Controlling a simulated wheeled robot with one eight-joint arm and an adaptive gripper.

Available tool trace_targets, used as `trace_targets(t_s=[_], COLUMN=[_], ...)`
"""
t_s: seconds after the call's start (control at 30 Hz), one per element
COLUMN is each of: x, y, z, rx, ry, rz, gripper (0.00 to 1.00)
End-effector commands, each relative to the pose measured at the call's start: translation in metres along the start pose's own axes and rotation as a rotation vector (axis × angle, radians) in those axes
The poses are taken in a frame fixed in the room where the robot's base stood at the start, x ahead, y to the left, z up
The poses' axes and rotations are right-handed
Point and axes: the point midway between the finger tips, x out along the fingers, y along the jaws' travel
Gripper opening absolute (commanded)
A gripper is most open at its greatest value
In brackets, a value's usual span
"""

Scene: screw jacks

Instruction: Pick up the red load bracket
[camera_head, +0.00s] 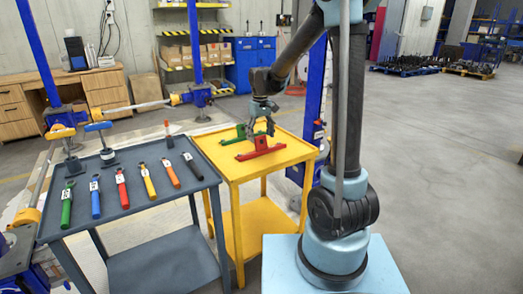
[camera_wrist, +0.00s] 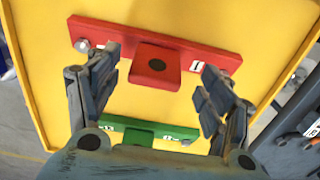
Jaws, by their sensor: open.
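The red load bracket (camera_head: 261,147) lies on the yellow table (camera_head: 286,155) in the head view. My gripper (camera_head: 264,119) is above the yellow table, over the brackets. In the wrist view my gripper (camera_wrist: 158,90) is open, its fingers apart on either side of the red block, with nothing held. How far the fingertips are above the bracket I cannot tell.
A green bracket (camera_wrist: 150,131) lies beside the red one, partly hidden by my gripper in the wrist view. A grey table (camera_head: 140,199) with several coloured-handled tools stands to the left. A blue post (camera_head: 315,100) rises behind the yellow table's right side.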

Motion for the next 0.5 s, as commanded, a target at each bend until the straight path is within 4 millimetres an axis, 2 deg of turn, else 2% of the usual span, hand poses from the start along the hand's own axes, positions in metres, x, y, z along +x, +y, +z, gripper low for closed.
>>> trace_targets(t_s=[0.3,0.5], x=[0.038,0.047], y=[0.005,0.004], z=[0.002,0.002], rx=[0.001,0.000], ry=[0.000,0.000], rz=[0.000,0.000], gripper=[0.73,0.73])
